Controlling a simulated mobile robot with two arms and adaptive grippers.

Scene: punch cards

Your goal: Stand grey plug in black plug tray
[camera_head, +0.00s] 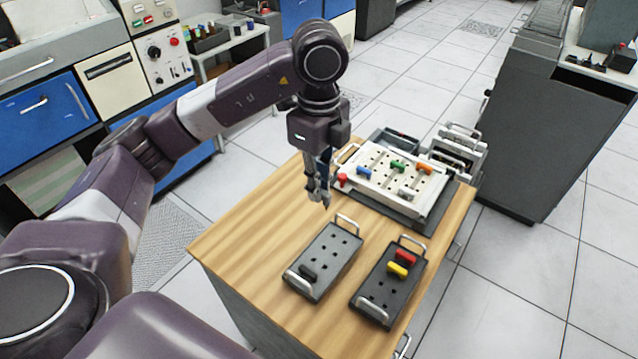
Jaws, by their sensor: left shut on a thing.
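My left gripper (319,196) hangs pointing down above the wooden table, just left of the white plug board. It is shut on a small greyish thing that I cannot tell clearly from the metal fingers. A black tray (378,310) with holes and metal handles lies at the table's front right, holding a red plug (406,257) and a yellow plug (398,269). A dark grey tray (328,253) lies to its left, with a black plug (308,271) near its front end. A pale grey plug-like piece (407,193) is on the board. My right gripper is out of view.
The white plug board (380,160) carries blue, green and orange plugs, with a red piece (342,180) at its left corner. A metal handled device (456,148) stands behind it. The wooden table (240,247) is bare at the left. A dark cabinet (540,130) stands at right.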

